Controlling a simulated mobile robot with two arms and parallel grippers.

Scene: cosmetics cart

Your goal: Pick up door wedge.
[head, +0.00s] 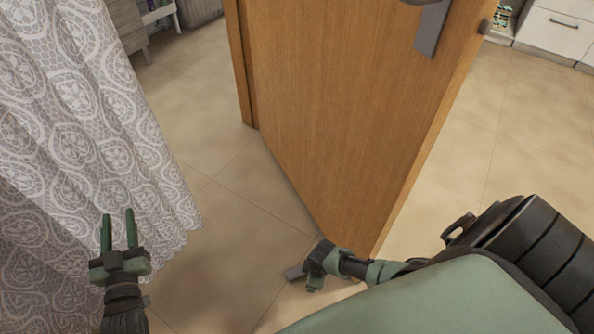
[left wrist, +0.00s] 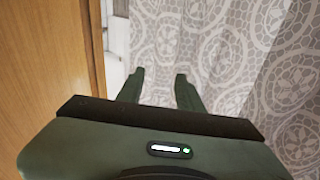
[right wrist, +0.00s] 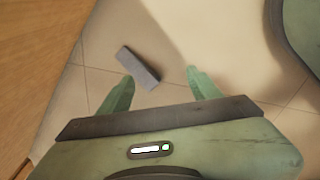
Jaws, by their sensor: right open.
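The door wedge (right wrist: 138,68) is a small grey block on the tiled floor in the right wrist view. It also shows in the head view (head: 295,272) beside my right gripper (head: 313,277), near the foot of the door. In the right wrist view the open right gripper (right wrist: 160,75) points down at the floor. The wedge lies slanted, with its near end between the fingers in the picture and its far end beyond the left fingertip; the height gap cannot be told. My left gripper (head: 118,215) is open and empty in front of the curtain; it also shows in the left wrist view (left wrist: 159,73).
A wooden door (head: 335,100) stands ajar close to my right arm. A patterned curtain (head: 85,130) hangs at the left, close behind my left gripper. Tiled floor (head: 225,240) is clear between curtain and door. White drawers (head: 555,30) stand at the far right.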

